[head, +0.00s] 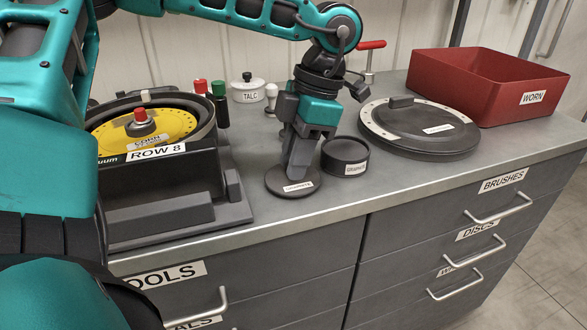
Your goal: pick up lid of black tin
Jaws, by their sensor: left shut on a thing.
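The black tin (345,158) is a short open-looking cylinder with a white label, standing upright on the grey bench top. Its lid (276,182), a flat dark disc with a small white label, is in front and to the left of the tin. My left gripper (296,177) points down onto the lid and is shut on it, hiding its middle. The lid is at or very near bench level; I cannot tell whether it touches the bench. My right gripper is not in view.
The seed meter (165,172) with a yellow corn disc stands left. A large round dark cover (400,137) and a red WORN bin (480,94) are right. A white TALC pot (248,96) stands behind. Bench is clear along the front edge (370,205).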

